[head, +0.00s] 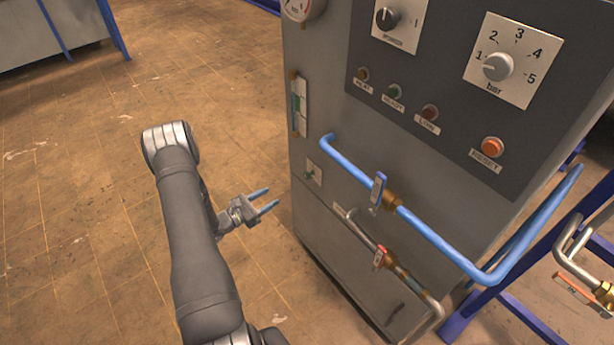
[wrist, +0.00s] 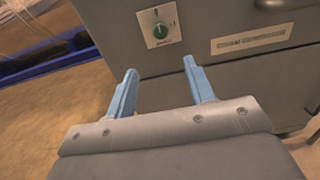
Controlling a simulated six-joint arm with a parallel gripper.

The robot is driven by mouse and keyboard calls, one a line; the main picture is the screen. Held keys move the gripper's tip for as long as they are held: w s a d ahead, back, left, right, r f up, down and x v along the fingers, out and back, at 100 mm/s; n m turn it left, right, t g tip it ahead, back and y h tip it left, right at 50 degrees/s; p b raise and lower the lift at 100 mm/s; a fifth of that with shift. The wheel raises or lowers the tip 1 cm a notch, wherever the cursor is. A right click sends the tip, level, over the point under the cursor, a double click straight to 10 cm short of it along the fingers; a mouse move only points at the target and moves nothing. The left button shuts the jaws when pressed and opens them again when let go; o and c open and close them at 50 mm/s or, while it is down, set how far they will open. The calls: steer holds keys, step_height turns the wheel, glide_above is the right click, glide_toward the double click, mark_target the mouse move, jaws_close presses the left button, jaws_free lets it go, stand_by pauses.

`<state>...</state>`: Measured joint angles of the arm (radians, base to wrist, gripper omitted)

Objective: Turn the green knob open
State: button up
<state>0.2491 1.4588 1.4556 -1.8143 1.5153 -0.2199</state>
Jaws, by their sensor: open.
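The green knob (wrist: 160,30) sits on a small pale square plate on the grey cabinet front, at the top middle of the wrist view. In the head view the small green knob (head: 310,175) is on its plate low on the cabinet's left part. My gripper (head: 271,198) is open and empty, left of the cabinet, with its blue fingers pointing toward it. In the wrist view my gripper's fingers (wrist: 158,70) lie below the knob plate in the picture, with the knob showing between them. Nothing touches the knob.
Right of the knob, a blue pipe (head: 440,243) with a blue-handled valve (head: 378,190) and a lower pipe with a red-handled valve (head: 379,257) stick out from the cabinet (head: 330,235). A control panel (head: 440,65) is above. The floor (head: 90,200) at left is clear.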

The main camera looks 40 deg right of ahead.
mark_target(305, 177)
steer(key=d, duration=1.7)
steer(key=shift+d, duration=0.15)
steer(key=c, duration=0.9)
